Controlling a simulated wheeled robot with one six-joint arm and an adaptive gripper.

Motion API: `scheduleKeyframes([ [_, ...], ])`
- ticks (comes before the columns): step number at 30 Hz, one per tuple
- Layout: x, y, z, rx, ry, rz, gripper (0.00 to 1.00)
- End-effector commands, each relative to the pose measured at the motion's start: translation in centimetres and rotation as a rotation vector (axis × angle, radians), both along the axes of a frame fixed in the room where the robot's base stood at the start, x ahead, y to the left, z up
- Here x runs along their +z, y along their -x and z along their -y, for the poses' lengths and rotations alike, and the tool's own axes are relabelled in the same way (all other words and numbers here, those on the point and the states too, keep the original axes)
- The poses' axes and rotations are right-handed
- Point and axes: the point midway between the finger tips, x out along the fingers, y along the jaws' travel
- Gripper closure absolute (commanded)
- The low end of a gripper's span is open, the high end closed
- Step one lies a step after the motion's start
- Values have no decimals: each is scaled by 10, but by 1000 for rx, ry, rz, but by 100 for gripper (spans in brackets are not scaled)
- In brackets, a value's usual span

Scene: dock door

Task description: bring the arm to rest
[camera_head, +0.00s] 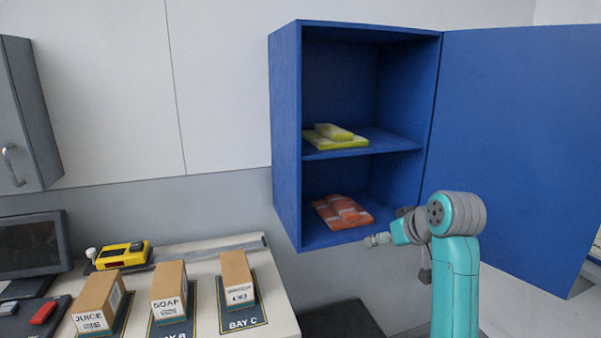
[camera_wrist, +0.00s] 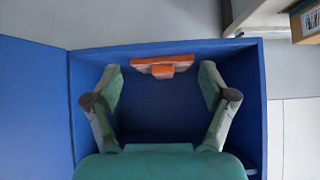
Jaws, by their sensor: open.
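My arm (camera_head: 456,280), teal with grey joints, stands at the right in the head view, in front of the open blue cabinet (camera_head: 285,140). My gripper (camera_wrist: 161,70) is open, its two green-grey fingers spread wide in the wrist view, with nothing held between them. It points at the cabinet's interior. Orange packs (camera_wrist: 165,67) show beyond the fingertips, apart from them. In the head view the same orange packs (camera_head: 342,211) lie on the cabinet's lower level.
The blue cabinet door (camera_head: 520,140) stands open at the right, close to my arm. Yellow packs (camera_head: 335,135) lie on the upper shelf. Boxes marked JUICE (camera_head: 97,300) and SOAP (camera_head: 168,290), and a third box (camera_head: 237,278) at BAY C, stand on the counter at the left.

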Motion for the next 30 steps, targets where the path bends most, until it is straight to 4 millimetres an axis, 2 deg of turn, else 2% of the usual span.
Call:
scheduleKeyframes([
  [5,-44,6,-3,-23,-17,12,17],
  [14,-150,39,-9,-91,-55,59,17],
  [21,-224,85,-13,-145,-74,104,17],
  [30,-297,162,-16,-206,-84,160,17],
])
